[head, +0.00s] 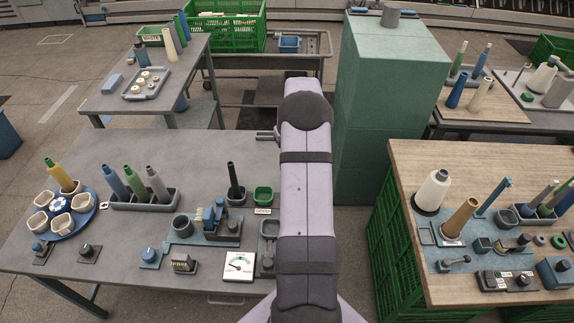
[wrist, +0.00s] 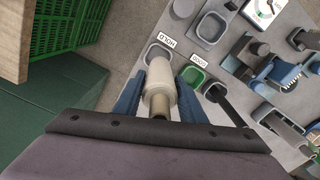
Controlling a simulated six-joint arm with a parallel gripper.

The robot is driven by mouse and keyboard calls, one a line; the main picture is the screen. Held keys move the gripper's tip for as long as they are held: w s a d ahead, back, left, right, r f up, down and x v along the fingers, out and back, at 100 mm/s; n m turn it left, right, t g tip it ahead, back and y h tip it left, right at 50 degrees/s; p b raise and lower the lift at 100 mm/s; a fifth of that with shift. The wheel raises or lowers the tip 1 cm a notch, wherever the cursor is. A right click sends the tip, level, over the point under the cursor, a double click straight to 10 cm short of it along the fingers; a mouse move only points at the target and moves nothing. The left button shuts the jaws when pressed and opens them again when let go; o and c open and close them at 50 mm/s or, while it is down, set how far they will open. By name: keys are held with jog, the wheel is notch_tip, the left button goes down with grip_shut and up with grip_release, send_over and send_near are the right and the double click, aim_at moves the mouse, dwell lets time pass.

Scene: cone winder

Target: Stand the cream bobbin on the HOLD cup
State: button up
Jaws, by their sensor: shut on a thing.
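The cream bobbin (wrist: 158,92) is between the two blue fingers of my gripper (wrist: 162,78) in the wrist view. The fingers are shut on it, and a tan tube end shows toward the wrist. The grey HOLD cup (wrist: 155,52), with its HOLD label (wrist: 168,40), lies just beyond the bobbin's far end. The bobbin overlaps part of the cup in the picture; I cannot tell the height between them.
The green GOOD cup (head: 262,194) is close beside; it also shows in the wrist view (wrist: 192,77). A black bobbin (head: 234,177) stands in a grey cup left of it. A grey tray (head: 269,229) and dial gauge (head: 240,266) are nearer. A tall green cabinet (head: 385,110) stands right.

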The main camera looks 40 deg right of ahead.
jog(key=shift+d+f, duration=0.2)
jog(key=shift+d, duration=0.15)
jog(key=shift+f, duration=0.1)
jog(key=shift+f+b, duration=1.45)
jog(key=shift+f, duration=0.6)
jog(key=shift+f+b, duration=0.75)
jog(key=shift+f, duration=0.65)
jog(key=shift+f+b, duration=0.4)
jog(key=shift+f, duration=0.35)
dwell(0.5)
